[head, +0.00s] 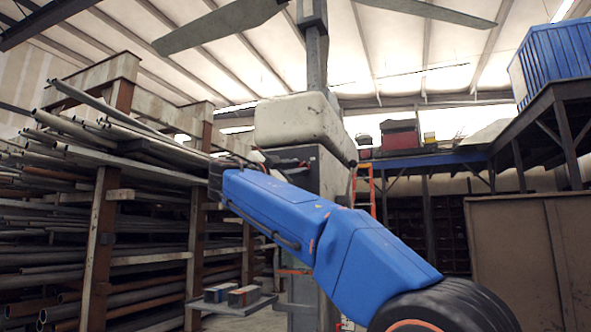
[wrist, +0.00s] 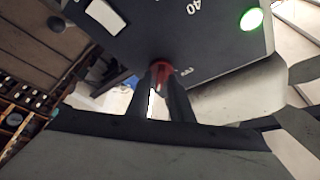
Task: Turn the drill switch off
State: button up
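In the wrist view, a dark panel (wrist: 215,45) fills the upper middle, with white markings, one reading 40. A red switch or knob (wrist: 163,67) sits on its lower part. My gripper (wrist: 162,76) has its two dark fingers pointing at the panel, tips at the red part and partly covering it. A bright gap shows between the fingers; whether they grip the red part is unclear. A round green light (wrist: 251,19) glows on the panel. In the head view, the tall grey drill machine (head: 318,180) stands behind my blue arm, and my gripper is hidden.
A rack of pipes and bars (head: 100,215) fills the left. A small shelf with two boxes (head: 232,303) juts out low by the machine. A brown cabinet (head: 530,250) stands at right, with a blue bin (head: 553,60) on a raised platform above.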

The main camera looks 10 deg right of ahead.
grip_shut()
jog(key=shift+n, duration=0.3)
jog(key=shift+s+d+n+t+y, duration=0.15)
jog(key=shift+n+t+y, duration=1.25)
jog(key=shift+n, duration=2.65)
jog(key=shift+s+d+n+t+y, duration=0.15)
jog(key=shift+n+t+y, duration=1.25)
jog(key=shift+n, duration=2.7)
jog(key=shift+s+d+n+t+y, duration=0.15)
jog(key=shift+n+t+y, duration=0.55)
jog(key=shift+n+y, duration=2.35)
jog(key=n+h, duration=0.1)
jog(key=n, duration=0.1)
jog(key=shift+w+n+h, duration=0.1)
jog(key=shift+n+h, duration=0.2)
jog(key=shift+h, duration=0.05)
